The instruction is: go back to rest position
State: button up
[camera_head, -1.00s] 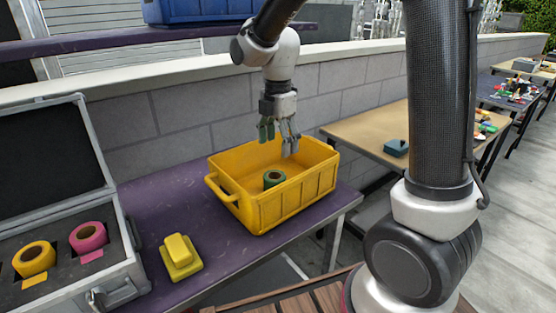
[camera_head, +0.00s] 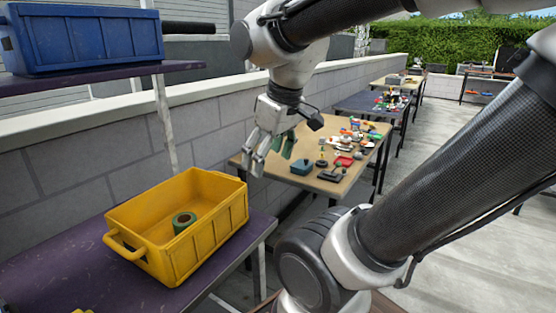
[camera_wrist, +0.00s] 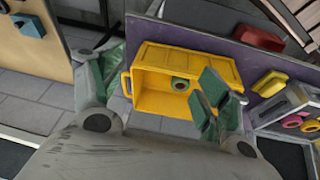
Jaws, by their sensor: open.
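My gripper (camera_head: 268,152) hangs in the air to the right of the yellow crate (camera_head: 212,252) in the head view, with its fingers pointing down. Its fingers stand apart and nothing is between them. In the wrist view my gripper (camera_wrist: 165,100) is open above the crate (camera_wrist: 150,52). A green tape roll (camera_head: 184,222) lies inside the yellow crate, and it also shows in the wrist view (camera_wrist: 180,85). The crate stands on a purple table (camera_head: 60,262).
A blue crate (camera_head: 85,42) sits on a raised shelf (camera_head: 180,69) at the upper left. A wooden table (camera_head: 275,179) with several small items stands behind my gripper. A grey block wall (camera_head: 110,155) runs along the left. Open paving (camera_head: 460,130) lies at the right.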

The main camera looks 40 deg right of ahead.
jog(key=shift+s+d+f+m, duration=0.1)
jog(key=shift+s+d+m, duration=0.15)
jog(key=shift+s+m, duration=0.4)
jog(key=shift+s+d+f+m, duration=0.1)
jog(key=shift+s+d+m, duration=0.1)
jog(key=shift+s+m, duration=0.45)
